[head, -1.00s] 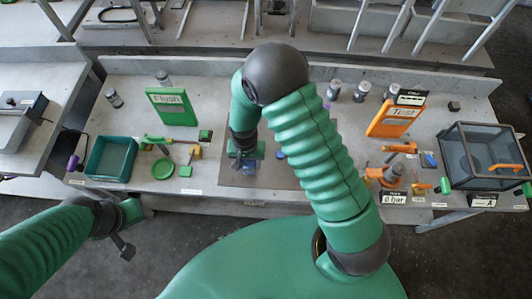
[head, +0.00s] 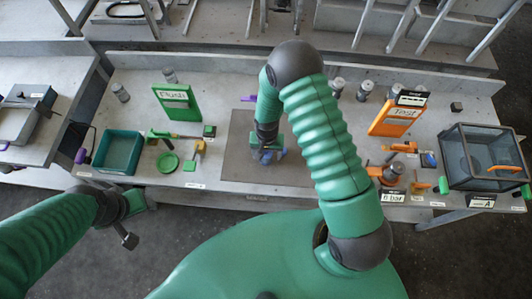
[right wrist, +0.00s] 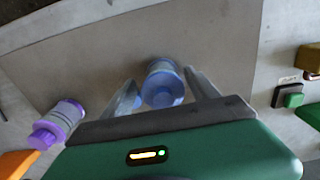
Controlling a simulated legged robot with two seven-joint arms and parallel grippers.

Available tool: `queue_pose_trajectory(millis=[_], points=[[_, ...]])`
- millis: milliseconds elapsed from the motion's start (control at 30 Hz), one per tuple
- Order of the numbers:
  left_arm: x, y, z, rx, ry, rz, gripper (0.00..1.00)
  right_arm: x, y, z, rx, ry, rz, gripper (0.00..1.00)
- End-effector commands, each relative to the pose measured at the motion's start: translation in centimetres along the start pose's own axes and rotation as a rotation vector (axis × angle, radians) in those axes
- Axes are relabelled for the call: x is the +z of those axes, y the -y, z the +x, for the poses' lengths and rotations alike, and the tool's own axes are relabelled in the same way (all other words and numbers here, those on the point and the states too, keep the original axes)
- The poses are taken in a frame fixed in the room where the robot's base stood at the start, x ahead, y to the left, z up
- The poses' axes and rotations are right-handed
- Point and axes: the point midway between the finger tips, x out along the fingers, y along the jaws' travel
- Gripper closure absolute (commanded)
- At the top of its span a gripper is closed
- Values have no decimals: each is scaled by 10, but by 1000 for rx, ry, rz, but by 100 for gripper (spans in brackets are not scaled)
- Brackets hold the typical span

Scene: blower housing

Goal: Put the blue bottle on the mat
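The blue bottle (right wrist: 162,82) stands between the two fingers of my right gripper (right wrist: 162,76) in the right wrist view. The fingers look spread, with narrow gaps beside the bottle. The grey mat (right wrist: 215,45) lies beneath them. In the head view my right gripper (head: 266,156) is low over the mat (head: 230,165), with some blue showing there. My arm hides part of the mat. My left gripper (head: 130,225) is at the lower left, off the table; its fingers are not clear.
A green bin (head: 118,152), a green Flush sign (head: 177,104) and a green dish (head: 168,162) are at left. An orange Test sign (head: 398,117) and a glass-sided box (head: 478,160) are at right.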

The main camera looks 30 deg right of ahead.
Motion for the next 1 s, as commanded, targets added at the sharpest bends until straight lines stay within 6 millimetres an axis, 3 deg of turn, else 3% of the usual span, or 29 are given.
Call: queue_pose_trajectory(millis=[367,700,933,1000], points=[[0,0,1,0,0,0,49,-1,1,-9,-1,-3,0,31],[3,0,14,0,0,0,49,-1,1,-90,-3,-5,0,31],[4,0,16,0,0,0,49,1,0,-124,-3,-7,-11,31],[4,0,16,0,0,0,49,8,-2,-142,-14,-28,-65,31]])
